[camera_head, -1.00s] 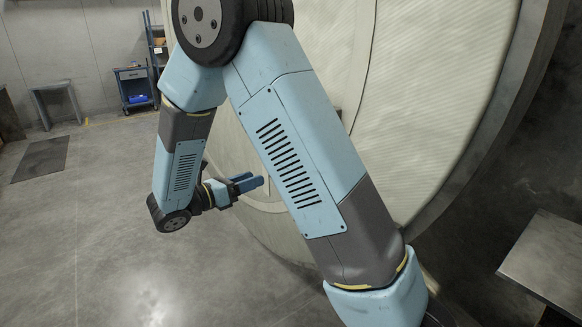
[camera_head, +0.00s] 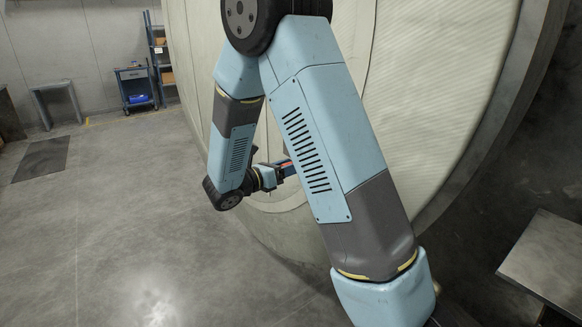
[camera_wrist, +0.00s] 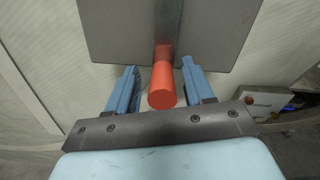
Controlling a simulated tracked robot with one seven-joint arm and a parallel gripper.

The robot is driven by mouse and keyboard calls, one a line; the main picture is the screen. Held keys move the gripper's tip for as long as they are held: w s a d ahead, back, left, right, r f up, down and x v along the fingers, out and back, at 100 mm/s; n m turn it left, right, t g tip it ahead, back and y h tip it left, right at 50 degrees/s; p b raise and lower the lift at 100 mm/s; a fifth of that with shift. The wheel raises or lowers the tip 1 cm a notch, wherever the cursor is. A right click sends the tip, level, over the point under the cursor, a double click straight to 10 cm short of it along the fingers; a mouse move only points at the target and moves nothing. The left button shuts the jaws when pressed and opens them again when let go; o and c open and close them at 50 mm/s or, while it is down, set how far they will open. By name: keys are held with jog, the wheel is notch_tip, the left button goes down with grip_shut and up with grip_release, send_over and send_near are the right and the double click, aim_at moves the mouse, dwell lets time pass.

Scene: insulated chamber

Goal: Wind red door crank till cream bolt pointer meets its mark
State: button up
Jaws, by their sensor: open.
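The red crank grip (camera_wrist: 162,88), a short cylinder, stands between the two blue fingers of my open gripper (camera_wrist: 159,84) in the wrist view. Gaps show on both sides of it, so the fingers are not closed on it. A grey metal bar (camera_wrist: 168,22) runs up from the red grip across a grey plate (camera_wrist: 108,28). In the head view my gripper (camera_head: 285,167) is by the large cream round door (camera_head: 440,100), partly hidden behind my own arm. I cannot make out the cream bolt pointer or its mark in either view.
A grey metal table (camera_head: 545,258) stands at the right. A blue trolley (camera_head: 135,87), a shelf rack (camera_head: 158,55) and a grey bench (camera_head: 55,98) stand at the back left. A dark mat (camera_head: 42,158) lies on the floor.

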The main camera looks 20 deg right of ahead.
grip_shut()
dwell(0.5)
